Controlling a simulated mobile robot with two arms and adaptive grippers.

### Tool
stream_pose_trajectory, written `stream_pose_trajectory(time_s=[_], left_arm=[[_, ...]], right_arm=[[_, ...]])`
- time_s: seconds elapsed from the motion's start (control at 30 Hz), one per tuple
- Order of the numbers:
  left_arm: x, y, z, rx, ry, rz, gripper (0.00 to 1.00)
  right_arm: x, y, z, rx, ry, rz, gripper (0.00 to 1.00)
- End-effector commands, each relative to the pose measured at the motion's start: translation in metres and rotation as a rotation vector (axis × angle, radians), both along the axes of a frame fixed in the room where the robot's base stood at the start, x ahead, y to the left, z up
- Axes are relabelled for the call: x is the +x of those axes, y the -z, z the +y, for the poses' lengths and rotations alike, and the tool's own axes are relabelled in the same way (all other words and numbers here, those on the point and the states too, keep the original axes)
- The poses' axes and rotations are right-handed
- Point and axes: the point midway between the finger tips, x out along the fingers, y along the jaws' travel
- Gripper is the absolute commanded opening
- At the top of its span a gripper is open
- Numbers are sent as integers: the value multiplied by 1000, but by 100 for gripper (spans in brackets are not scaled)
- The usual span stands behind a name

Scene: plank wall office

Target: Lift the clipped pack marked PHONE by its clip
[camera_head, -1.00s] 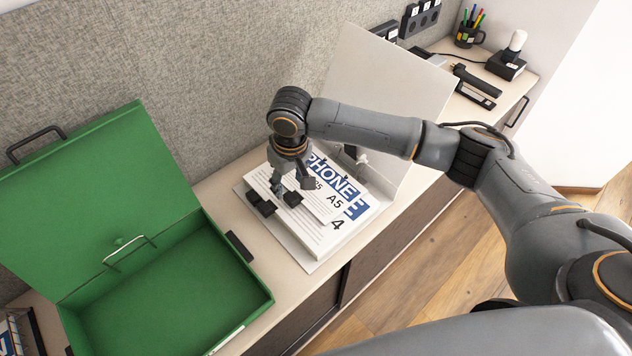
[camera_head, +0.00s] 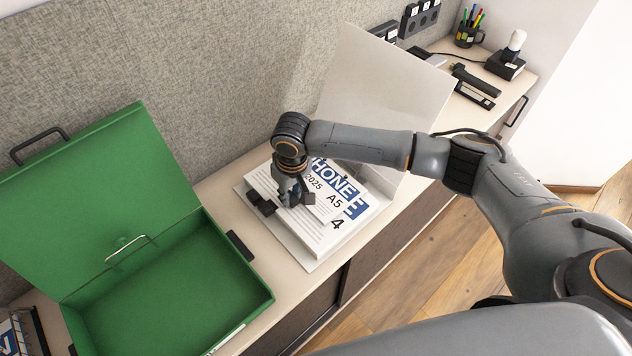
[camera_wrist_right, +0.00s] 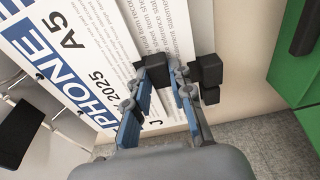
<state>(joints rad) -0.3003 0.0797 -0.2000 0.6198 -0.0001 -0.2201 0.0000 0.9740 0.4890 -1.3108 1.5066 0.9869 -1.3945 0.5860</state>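The pack marked PHONE (camera_head: 322,188), white with blue lettering, "2025" and "A5", lies on a larger pack marked 4 (camera_head: 337,224). PHONE also reads clearly in the right wrist view (camera_wrist_right: 72,75). My right gripper (camera_head: 287,199) is down at the pack's left end. Black blocks (camera_wrist_right: 209,82) sit by the fingertips at the pack's edge; I cannot tell which are clip and which are finger pads. My left gripper is not in view.
An open green case (camera_head: 160,295) stands left of the packs, its lid raised. A white panel (camera_head: 385,95) leans behind them. Bare cabinet top (camera_head: 285,262) lies in front.

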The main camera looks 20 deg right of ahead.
Motion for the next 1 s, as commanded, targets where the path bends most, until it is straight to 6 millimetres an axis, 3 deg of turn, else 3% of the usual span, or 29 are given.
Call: stream_pose_trajectory(time_s=[0.37,0.57,0.7,1.0], left_arm=[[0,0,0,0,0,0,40],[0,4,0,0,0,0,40],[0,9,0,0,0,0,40],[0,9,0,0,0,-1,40]], right_arm=[[0,0,-1,-2,0,1,0],[0,-11,0,0,0,-1,0],[1,-31,0,1,1,-2,0],[-52,-94,11,2,-5,-4,0]])
